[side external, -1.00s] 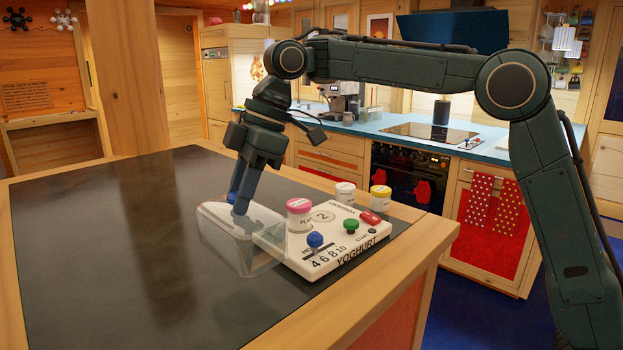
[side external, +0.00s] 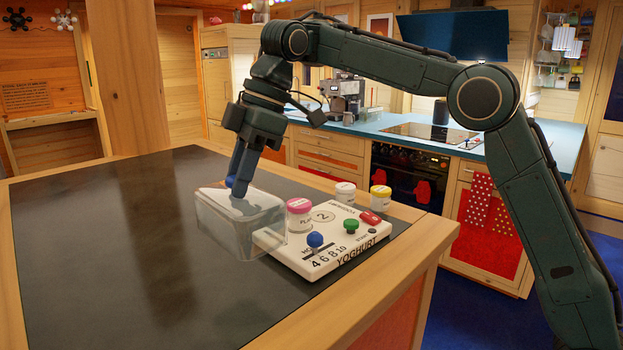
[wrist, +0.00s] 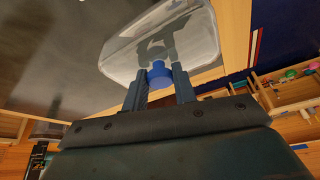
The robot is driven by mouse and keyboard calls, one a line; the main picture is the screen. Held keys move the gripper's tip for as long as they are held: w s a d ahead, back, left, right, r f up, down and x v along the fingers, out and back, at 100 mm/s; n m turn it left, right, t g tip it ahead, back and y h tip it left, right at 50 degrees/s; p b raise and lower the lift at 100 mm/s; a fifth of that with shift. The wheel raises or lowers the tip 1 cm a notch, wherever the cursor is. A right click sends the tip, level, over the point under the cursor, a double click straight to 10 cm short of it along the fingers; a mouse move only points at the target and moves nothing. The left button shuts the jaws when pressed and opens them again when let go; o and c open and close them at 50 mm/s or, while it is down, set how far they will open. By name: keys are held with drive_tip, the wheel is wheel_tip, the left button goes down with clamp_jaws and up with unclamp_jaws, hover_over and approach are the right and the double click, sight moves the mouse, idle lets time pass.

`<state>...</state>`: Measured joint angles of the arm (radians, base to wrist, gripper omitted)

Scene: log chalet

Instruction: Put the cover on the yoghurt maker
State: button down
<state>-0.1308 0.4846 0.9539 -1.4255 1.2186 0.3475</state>
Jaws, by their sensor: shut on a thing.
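The clear cover (side external: 262,222) is a see-through box with a blue knob (wrist: 158,76) on top. My gripper (side external: 237,190) is shut on the knob, and the wrist view shows the knob between the two fingers. The cover hangs at the left of the yoghurt maker (side external: 325,262), overlapping its left end in the side view; I cannot tell whether it touches. The yoghurt maker is a flat white base with a blue knob, a green knob, a red switch and printed lettering. A pink-lidded jar (side external: 299,222) stands on its left part.
A white-lidded jar (side external: 345,195) and a yellow-lidded jar (side external: 380,199) stand by the maker's far edge. The dark table top (side external: 110,250) is bare to the left. Its wooden edge (side external: 395,265) runs close to the maker on the right.

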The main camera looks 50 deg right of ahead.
sight(243, 257)
drive_tip(key=shift+s+a, duration=0.1)
drive_tip(key=shift+a, duration=0.1)
idle(0.5)
drive_tip(key=shift+m, duration=0.7)
drive_tip(key=shift+s+a+f, duration=0.1)
drive_tip(key=shift+s+a, duration=0.15)
drive_tip(key=shift+a, duration=0.4)
drive_tip(key=shift+s+a+f, duration=0.1)
drive_tip(key=shift+s+a, duration=0.2)
drive_tip(key=shift+a, duration=0.3)
drive_tip(key=shift+s+a+f, duration=0.1)
drive_tip(key=shift+s+a, duration=0.15)
drive_tip(key=shift+a, duration=0.4)
drive_tip(key=s+f+m, duration=0.1)
drive_tip(key=s+f, duration=0.1)
drive_tip(key=s+f+m+t+h, duration=0.1)
drive_tip(key=f+m, duration=0.1)
drive_tip(key=s+f+m, duration=0.1)
drive_tip(key=s+f, duration=0.1)
drive_tip(key=f, duration=0.1)
drive_tip(key=shift+s+a+m+t+h, duration=0.3)
drive_tip(key=shift+s+a+t, duration=0.05)
drive_tip(key=shift+t, duration=0.05)
drive_tip(key=shift+s+d+f, duration=0.25)
drive_tip(key=shift+d+f, duration=0.05)
drive_tip(key=shift+f, duration=0.05)
drive_tip(key=shift+w, duration=0.1)
